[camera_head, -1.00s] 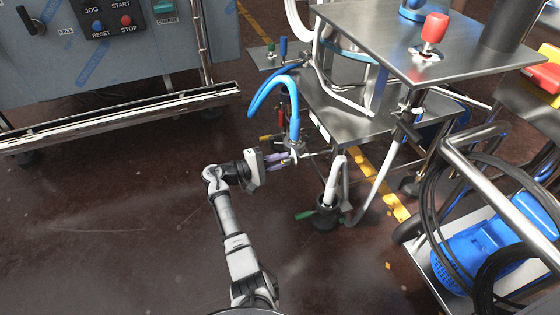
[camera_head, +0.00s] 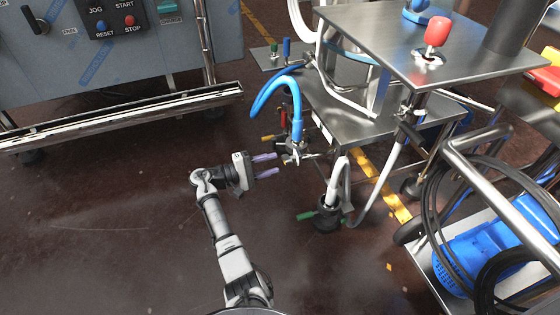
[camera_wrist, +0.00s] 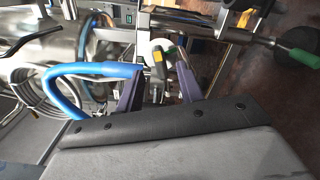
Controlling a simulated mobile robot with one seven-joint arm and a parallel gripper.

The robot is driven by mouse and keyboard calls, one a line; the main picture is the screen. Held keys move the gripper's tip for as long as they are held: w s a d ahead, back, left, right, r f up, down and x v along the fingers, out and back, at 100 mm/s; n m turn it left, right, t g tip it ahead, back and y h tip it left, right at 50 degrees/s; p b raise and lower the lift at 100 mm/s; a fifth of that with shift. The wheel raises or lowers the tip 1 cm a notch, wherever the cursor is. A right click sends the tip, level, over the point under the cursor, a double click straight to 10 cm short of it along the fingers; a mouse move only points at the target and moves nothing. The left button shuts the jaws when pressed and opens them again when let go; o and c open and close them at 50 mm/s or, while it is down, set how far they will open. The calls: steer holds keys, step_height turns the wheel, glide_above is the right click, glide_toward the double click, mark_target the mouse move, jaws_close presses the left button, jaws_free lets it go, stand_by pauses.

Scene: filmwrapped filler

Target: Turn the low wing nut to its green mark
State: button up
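My gripper (camera_head: 277,163) is open, its two purple fingers apart with nothing between them in the head view. It is low, just left of a metal clamp fitting (camera_head: 295,152) below the blue hose (camera_head: 270,92), with a gap between. The wing nut is too small to make out for certain at this fitting. I cannot tell the nut's angle against a mark.
A steel table (camera_head: 420,42) with a red knob (camera_head: 437,31) stands above and right. A green-handled valve (camera_head: 327,212) is low on the right. A control cabinet (camera_head: 70,60) stands at back left. Floor on the left is clear.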

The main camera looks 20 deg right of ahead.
steer(key=a, duration=0.9)
steer(key=shift+s+a, duration=0.2)
steer(key=shift+a, duration=0.05)
